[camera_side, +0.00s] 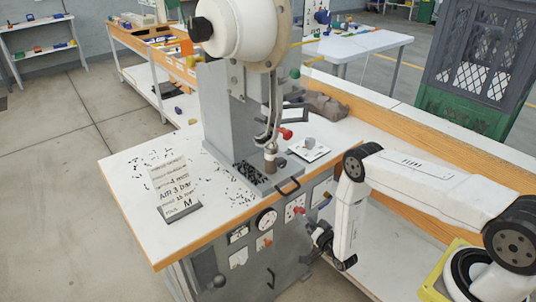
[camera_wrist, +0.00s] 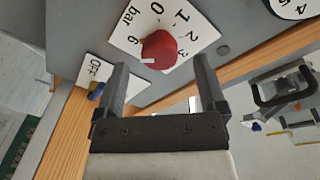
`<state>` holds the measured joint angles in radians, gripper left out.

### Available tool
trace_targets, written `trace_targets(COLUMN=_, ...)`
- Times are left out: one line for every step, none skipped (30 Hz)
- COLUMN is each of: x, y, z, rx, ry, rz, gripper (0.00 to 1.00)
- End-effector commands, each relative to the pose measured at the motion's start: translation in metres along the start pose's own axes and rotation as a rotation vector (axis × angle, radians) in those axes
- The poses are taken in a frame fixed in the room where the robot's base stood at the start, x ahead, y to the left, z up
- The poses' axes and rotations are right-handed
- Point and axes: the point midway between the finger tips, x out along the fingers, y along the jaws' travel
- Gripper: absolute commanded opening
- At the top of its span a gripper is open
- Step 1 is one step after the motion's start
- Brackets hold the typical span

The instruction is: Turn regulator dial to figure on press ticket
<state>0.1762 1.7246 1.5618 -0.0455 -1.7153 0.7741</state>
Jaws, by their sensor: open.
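The knob also shows on the press front (camera_side: 300,211). The press ticket (camera_side: 172,190) stands on the table top and reads "AIR 3 bar". My gripper (camera_wrist: 160,68) is open, one finger at each side of the knob's picture, apparently short of it. It also shows in the side view (camera_side: 322,239).
An OFF plate with a blue lever (camera_wrist: 97,89) sits just left of the left finger. The press column (camera_side: 230,115) rises above. Small dark pieces litter the table top.

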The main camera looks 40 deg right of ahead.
Motion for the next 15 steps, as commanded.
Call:
trace_targets(x=0.006, y=-0.001, z=0.0, rx=0.0, ry=0.002, rz=-0.002, gripper=0.9)
trace_targets(x=0.01, y=0.0, z=0.0, rx=0.0, ry=0.002, rz=-0.002, gripper=0.9)
trace_targets(x=0.013, y=0.0, z=0.0, rx=0.0, ry=0.001, rz=-0.001, gripper=0.9)
trace_targets(x=0.016, y=0.0, z=0.0, rx=0.0, ry=0.001, rz=-0.002, gripper=0.9)
trace_targets(x=0.018, y=0.0, z=0.0, rx=0.0, ry=0.002, rz=-0.002, gripper=0.9)
trace_targets(x=0.021, y=0.0, z=0.0, rx=0.0, ry=0.001, rz=-0.001, gripper=0.9)
trace_targets(x=0.023, y=0.0, z=0.0, rx=0.0, ry=0.0, rz=-0.001, gripper=0.9)
trace_targets(x=0.024, y=0.0, z=0.0, rx=0.0, ry=0.0, rz=-0.001, gripper=0.9)
trace_targets(x=0.025, y=0.0, z=0.0, rx=0.0, ry=0.0, rz=-0.001, gripper=0.9)
trace_targets(x=0.026, y=0.0, z=0.0, rx=0.0, ry=0.001, rz=-0.001, gripper=0.9)
trace_targets(x=0.027, y=0.0, z=0.0, rx=0.001, ry=0.001, rz=-0.001, gripper=0.9)
trace_targets(x=0.027, y=0.0, z=0.0, rx=0.0, ry=0.001, rz=-0.001, gripper=0.9)
trace_targets(x=0.027, y=0.0, z=0.0, rx=0.001, ry=0.0, rz=-0.001, gripper=0.9)
trace_targets(x=0.027, y=0.0, z=0.0, rx=0.001, ry=0.0, rz=-0.001, gripper=0.9)
trace_targets(x=0.027, y=0.0, z=0.0, rx=0.001, ry=0.0, rz=-0.001, gripper=0.9)
